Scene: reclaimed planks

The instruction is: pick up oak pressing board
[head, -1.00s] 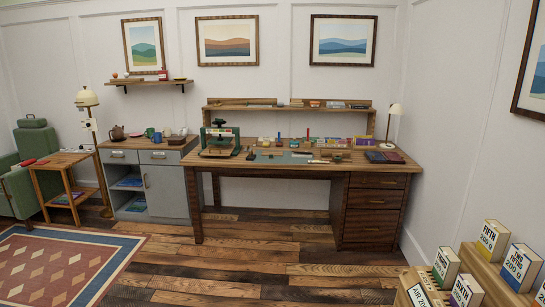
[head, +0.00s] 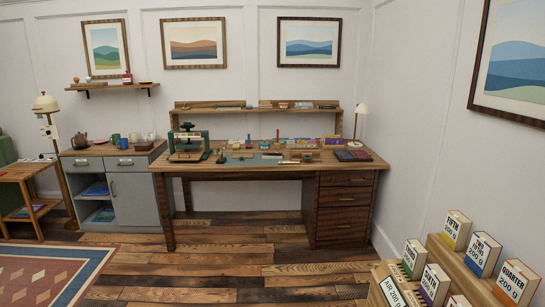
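A wooden desk (head: 345,167) stands against the back wall with many small items on it. I cannot tell for sure which item is the oak pressing board at this distance. Small wood-coloured pieces lie on the desk's right half, among them one near a green mat (head: 252,159). A raised shelf (head: 200,108) at the back of the desk also bears small flat items. A dark green press (head: 188,146) stands at the desk's left end. Neither of my grippers is in view.
A grey cabinet (head: 138,198) with a kettle and mugs stands left of the desk. A stepped wooden stand with labelled boxes (head: 482,254) is at the lower right. A patterned rug (head: 45,275) lies lower left. The plank floor before the desk is clear.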

